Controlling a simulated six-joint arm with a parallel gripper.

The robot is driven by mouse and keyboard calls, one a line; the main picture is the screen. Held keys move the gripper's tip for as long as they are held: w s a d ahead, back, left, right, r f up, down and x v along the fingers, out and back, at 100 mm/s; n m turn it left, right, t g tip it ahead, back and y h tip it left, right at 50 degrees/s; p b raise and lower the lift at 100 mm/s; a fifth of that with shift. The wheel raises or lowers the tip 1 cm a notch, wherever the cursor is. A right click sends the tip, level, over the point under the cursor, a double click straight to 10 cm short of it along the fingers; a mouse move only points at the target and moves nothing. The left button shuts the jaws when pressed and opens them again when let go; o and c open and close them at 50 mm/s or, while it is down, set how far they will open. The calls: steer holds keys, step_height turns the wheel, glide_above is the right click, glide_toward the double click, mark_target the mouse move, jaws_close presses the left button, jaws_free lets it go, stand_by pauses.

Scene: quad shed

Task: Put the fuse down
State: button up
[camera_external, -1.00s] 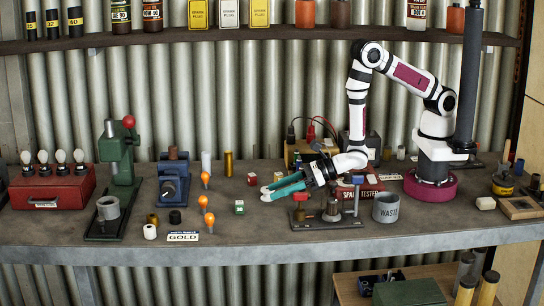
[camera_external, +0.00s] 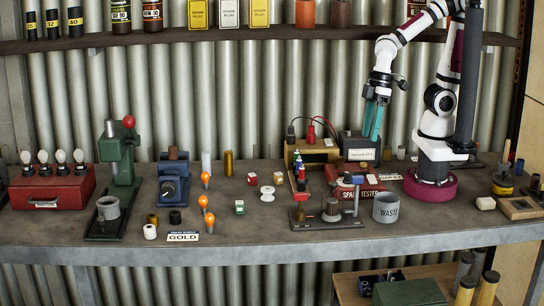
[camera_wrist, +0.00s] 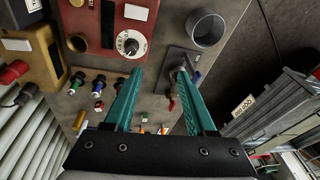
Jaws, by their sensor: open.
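My gripper (camera_external: 371,137) is raised at the right, above the bench, with its teal fingers pointing down in front of the corrugated wall. It is open, and the wrist view shows nothing between the fingers (camera_wrist: 158,75). I cannot tell for sure which thing is the fuse. Small red and blue capped pieces (camera_external: 299,177) stand in a row beside the red spark tester (camera_external: 354,196); coloured pieces also show in the wrist view (camera_wrist: 97,83).
A grey waste cup (camera_external: 386,208) stands right of the tester. A black box (camera_external: 358,148) is below my gripper, with a yellow box (camera_external: 312,151) left of it.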

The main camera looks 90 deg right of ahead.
steer(key=shift+o, duration=0.5)
steer(key=s+r+m+g, duration=0.2)
steer(key=s+r+m, duration=0.1)
steer(key=s+m, duration=0.4)
steer(key=shift+s+d, duration=0.2)
steer(key=shift+s, duration=0.85)
steer(key=n+t+h, duration=0.2)
steer(key=n+t, duration=0.2)
steer(key=n, duration=0.1)
glide_above(241, 202)
steer(key=s, duration=0.6)
step_height(241, 202, down, 7)
steer(key=x, duration=1.5)
steer(key=shift+w+a+f, duration=0.15)
steer(key=shift+w+f, duration=0.05)
steer(key=shift+f, duration=0.05)
steer(key=shift+c, duration=0.3)
